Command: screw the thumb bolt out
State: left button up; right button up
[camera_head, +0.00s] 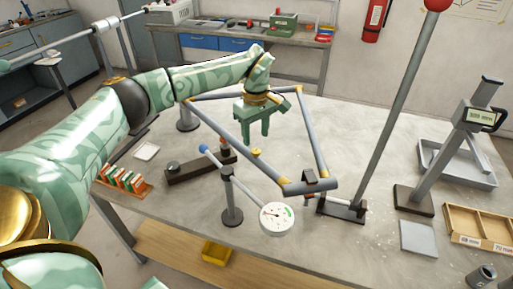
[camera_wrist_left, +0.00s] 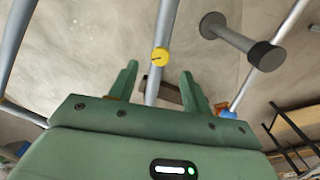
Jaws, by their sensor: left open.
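The thumb bolt is a small yellow knob (camera_head: 256,152) on one tube of the grey frame (camera_head: 320,140). In the left wrist view its round yellow head (camera_wrist_left: 160,55) with a dark line across it sits on the grey tube (camera_wrist_left: 166,18). My left gripper (camera_head: 257,136) is open and empty, fingers pointing down. In the head view it hangs just above the knob in the picture. In the left wrist view the knob lies between and beyond the two fingertips (camera_wrist_left: 158,72), apart from both. My right gripper is not in view.
A dial gauge (camera_head: 277,219) and a post (camera_head: 231,200) stand in front of the frame. A blue-ended rod (camera_head: 203,149) is at its left. A tall red-topped pole (camera_head: 396,95) and a display stand (camera_head: 455,140) are at the right. Book-like blocks (camera_head: 122,178) sit at the left.

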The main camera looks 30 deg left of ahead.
aim_at(256, 150)
pick_arm(q)
notch_tip(256, 150, down, 5)
jog(key=shift+r+b, duration=0.1)
jog(key=shift+b, duration=0.2)
jog(key=c, duration=1)
